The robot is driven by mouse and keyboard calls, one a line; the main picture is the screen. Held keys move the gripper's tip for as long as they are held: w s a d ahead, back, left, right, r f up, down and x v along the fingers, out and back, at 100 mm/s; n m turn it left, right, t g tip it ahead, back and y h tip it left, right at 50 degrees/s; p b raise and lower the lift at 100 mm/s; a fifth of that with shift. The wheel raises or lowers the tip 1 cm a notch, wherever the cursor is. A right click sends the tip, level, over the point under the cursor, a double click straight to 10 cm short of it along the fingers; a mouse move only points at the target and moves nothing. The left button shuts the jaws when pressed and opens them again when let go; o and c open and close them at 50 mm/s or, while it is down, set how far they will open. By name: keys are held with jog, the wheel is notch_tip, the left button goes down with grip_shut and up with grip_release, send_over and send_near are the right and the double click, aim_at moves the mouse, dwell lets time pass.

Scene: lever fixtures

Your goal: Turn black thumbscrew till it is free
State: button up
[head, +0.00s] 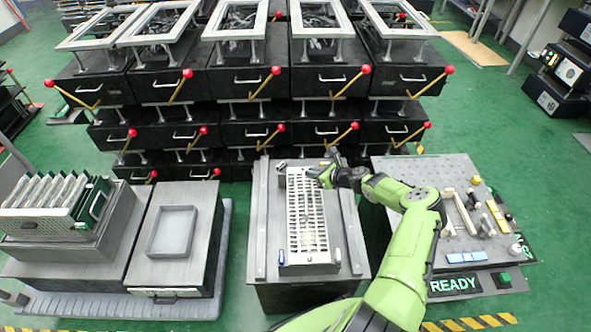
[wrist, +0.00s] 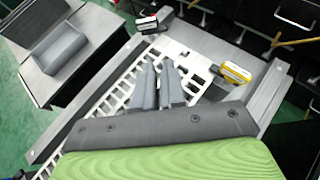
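A pale slotted rack (head: 306,215) stands on the grey top of a bench in the head view; its slotted face also shows in the wrist view (wrist: 112,100). My gripper (head: 325,176) is over the far right end of this rack. In the wrist view its two grey fingers (wrist: 159,65) point at the slotted face, tips close together; nothing shows held. A small dark block (wrist: 146,23) sits at one far corner and a yellow-and-black block (wrist: 235,74) at the other. I cannot tell which small part is the black thumbscrew.
A grey panel (head: 425,170) with pale handles and a READY sign is on the right. A grey tray (head: 174,232) and a rack of green boards (head: 60,208) are on the left. Black drawer units (head: 245,130) with red-knobbed levers stand close behind.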

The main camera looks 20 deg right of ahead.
aim_at(292, 169)
jog(key=b+x, duration=0.4)
jog(key=x, duration=0.4)
jog(key=shift+s+f, duration=0.1)
jog(key=shift+f, duration=0.2)
grip_shut()
jog(key=w, duration=0.1)
jog(key=w+a+b, duration=0.1)
jog(key=shift+w+b, duration=0.3)
jog(key=shift+w, duration=0.05)
jog(key=shift+w+a+r, duration=0.2)
jog(key=shift+w+a, duration=0.05)
jog(key=shift+w, duration=0.2)
jog(key=shift+r, duration=0.1)
jog(key=shift+w+d, duration=0.25)
jog(key=shift+w, duration=0.3)
jog(key=shift+w+d, duration=0.15)
jog(key=shift+w, duration=0.3)
